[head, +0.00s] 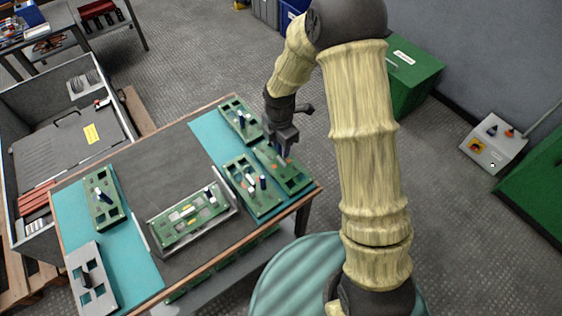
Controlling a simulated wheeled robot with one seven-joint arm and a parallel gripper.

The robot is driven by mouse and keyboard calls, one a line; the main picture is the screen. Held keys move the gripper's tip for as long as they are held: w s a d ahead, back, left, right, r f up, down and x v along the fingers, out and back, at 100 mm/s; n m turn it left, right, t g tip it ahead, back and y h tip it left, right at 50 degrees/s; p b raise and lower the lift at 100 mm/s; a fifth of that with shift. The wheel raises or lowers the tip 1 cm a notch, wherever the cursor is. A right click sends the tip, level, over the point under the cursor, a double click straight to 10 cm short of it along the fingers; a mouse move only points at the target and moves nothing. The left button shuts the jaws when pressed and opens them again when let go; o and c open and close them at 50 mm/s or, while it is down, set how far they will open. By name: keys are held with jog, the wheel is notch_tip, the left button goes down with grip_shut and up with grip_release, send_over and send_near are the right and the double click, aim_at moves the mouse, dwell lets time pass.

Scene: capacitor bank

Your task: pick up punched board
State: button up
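Several green boards with square cut-outs lie on the workbench, and I cannot tell which one the task calls the punched board. One green board (296,180) lies at the bench's right corner. My gripper (284,150) points down over the far end of this board. The fingers are small and dark, so their opening and any contact are unclear. Beside it lie a green board (239,182) with upright cylinders and another green board (235,107) farther back. A grey plate with dark openings (104,299) lies at the front left.
A green board (165,228) sits in a grey holder (230,219) mid-bench; another green board (105,222) lies left. The dark bench middle (150,165) has bare room. An open grey crate (50,75) stands left. My arm crosses the right side.

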jog(key=shift+c, duration=0.2)
grip_shut()
notch_tip(320, 180, up, 10)
jog(key=shift+r+p, duration=0.1)
jog(key=shift+p, duration=0.45)
dwell(0.5)
